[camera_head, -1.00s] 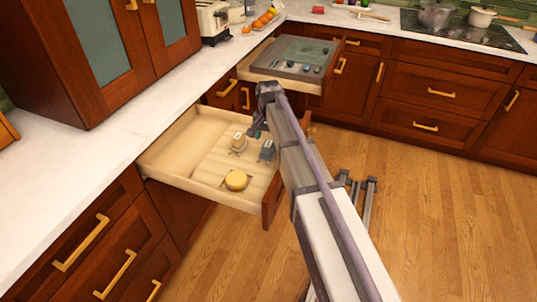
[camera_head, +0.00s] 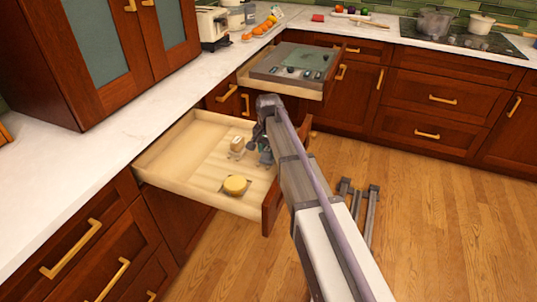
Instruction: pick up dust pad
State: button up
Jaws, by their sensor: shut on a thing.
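The nearer open drawer (camera_head: 160,160) holds a few small items. A yellow round item (camera_head: 235,184) lies near its front on a thin dark square. A small tan and white item (camera_head: 237,145) stands behind it. A small grey-blue item (camera_head: 267,158) is at the right side of the drawer. My gripper (camera_head: 258,147) reaches down over the right side of the drawer and is shut on the grey-blue item, which it partly hides. I cannot tell for certain which item is the dust pad. The fingertips are small and dark in this view.
A second open drawer (camera_head: 249,82) with a grey tray and small items lies beyond my arm. The drawer's front panel (camera_head: 271,205) stands close under my arm. The white counter (camera_head: 100,140) runs along the left.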

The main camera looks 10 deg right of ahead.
aim_at(269, 147)
jog(key=shift+c, duration=0.5)
notch_tip(269, 147, up, 10)
jog(key=p, duration=1)
jog(key=shift+r, duration=0.2)
jog(key=shift+f, duration=0.2)
